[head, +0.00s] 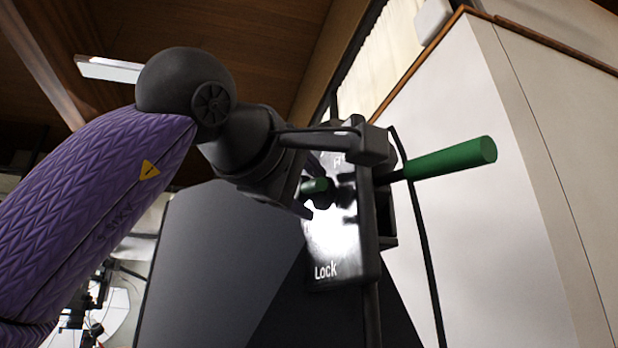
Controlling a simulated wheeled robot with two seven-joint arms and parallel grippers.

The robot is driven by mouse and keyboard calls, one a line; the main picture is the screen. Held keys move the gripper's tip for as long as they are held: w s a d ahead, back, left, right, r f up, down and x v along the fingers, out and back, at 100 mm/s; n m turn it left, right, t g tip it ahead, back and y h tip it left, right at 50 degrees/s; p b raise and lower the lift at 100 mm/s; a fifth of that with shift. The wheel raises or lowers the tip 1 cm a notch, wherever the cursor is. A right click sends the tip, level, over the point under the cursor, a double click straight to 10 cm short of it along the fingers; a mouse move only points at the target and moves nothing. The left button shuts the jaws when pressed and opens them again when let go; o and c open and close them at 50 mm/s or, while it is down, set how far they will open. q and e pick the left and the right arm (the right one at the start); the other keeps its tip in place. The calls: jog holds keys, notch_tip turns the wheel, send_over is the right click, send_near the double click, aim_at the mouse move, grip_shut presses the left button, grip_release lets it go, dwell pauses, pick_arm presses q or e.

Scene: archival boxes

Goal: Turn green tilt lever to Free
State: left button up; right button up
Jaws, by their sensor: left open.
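A dark panel (335,248) faces me at the centre, with a white "Lock" label low on it and an upper label mostly hidden behind my gripper. A larger green cylindrical handle (455,159) sticks out to the right from behind the panel. My right gripper is not in view.
A large white cabinet or wall (480,240) with a brown top edge fills the right side. A dark grey panel (215,260) stands behind, lower left. A black cable or strip (425,250) runs down right of the lever panel. A wooden ceiling is overhead.

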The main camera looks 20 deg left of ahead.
pick_arm(q)
jog(key=shift+s, duration=0.1)
jog(key=shift+s+r, duration=0.15)
jog(key=shift+s, duration=0.35)
jog(key=shift+c, duration=0.2)
jog(key=shift+w, duration=0.35)
jog(key=c, duration=0.5)
jog(key=shift+s+d, duration=0.1)
grip_shut()
jog(key=n+g+p, duration=0.1)
jog(key=p, duration=0.1)
jog(key=n+g+p, duration=0.1)
jog(key=p, duration=0.1)
jog(key=shift+r, duration=0.4)
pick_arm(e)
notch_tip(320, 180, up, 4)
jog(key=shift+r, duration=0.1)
pick_arm(q)
jog(key=o, duration=0.5)
grip_release()
jog(key=shift+o, duration=0.2)
jog(key=b+v, duration=0.1)
jog(key=v, duration=0.9)
jog(key=shift+b, duration=0.4)
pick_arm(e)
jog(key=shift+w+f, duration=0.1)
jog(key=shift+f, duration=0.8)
